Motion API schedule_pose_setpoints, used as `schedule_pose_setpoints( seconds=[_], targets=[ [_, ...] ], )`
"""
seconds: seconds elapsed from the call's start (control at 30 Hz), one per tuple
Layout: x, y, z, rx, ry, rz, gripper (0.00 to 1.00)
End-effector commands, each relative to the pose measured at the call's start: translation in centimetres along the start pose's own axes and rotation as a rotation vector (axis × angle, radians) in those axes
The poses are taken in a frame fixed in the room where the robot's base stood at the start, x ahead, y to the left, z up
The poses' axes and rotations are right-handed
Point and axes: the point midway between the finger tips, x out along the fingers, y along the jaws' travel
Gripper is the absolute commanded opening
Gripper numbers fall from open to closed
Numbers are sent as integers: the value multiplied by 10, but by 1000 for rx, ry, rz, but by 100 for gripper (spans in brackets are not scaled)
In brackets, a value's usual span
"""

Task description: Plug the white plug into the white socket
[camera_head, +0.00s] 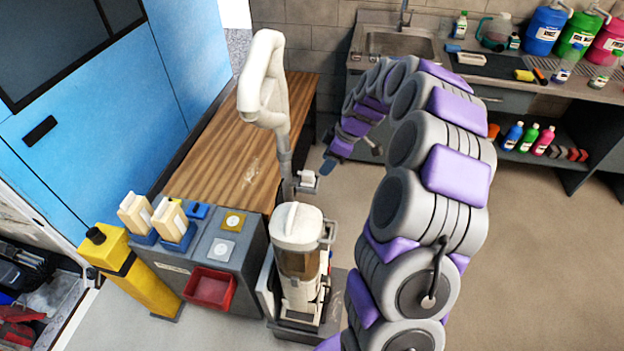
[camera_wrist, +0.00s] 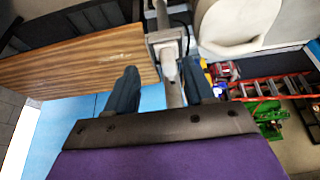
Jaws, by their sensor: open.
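The white plug (camera_head: 307,177) sits on a small grey bracket on the pole of the white upright vacuum (camera_head: 299,226). In the wrist view, a pale piece that looks like the plug (camera_wrist: 169,67) shows in front of the grey bracket, between my fingers. My gripper (camera_head: 328,167) is open and empty, just right of and above the plug in the head view. Its two dark fingers (camera_wrist: 160,80) stand apart in the wrist view; I cannot tell their depth from the plug. The white socket (camera_head: 222,250) is on top of the grey cabinet, beside a yellow socket (camera_head: 233,221).
A wooden bench (camera_head: 222,150) lies behind. The floor to the right is clear.

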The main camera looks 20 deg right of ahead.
Motion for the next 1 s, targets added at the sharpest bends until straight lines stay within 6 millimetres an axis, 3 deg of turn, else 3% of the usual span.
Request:
schedule_pose_setpoints(
  seconds=[0.17,0.57,1.0],
  targets=[
    [17,-6,-6,-3,-6,0,53],
    [17,1,1,-1,2,-1,53],
    [69,-4,-10,-3,-6,-1,53]
  ],
)
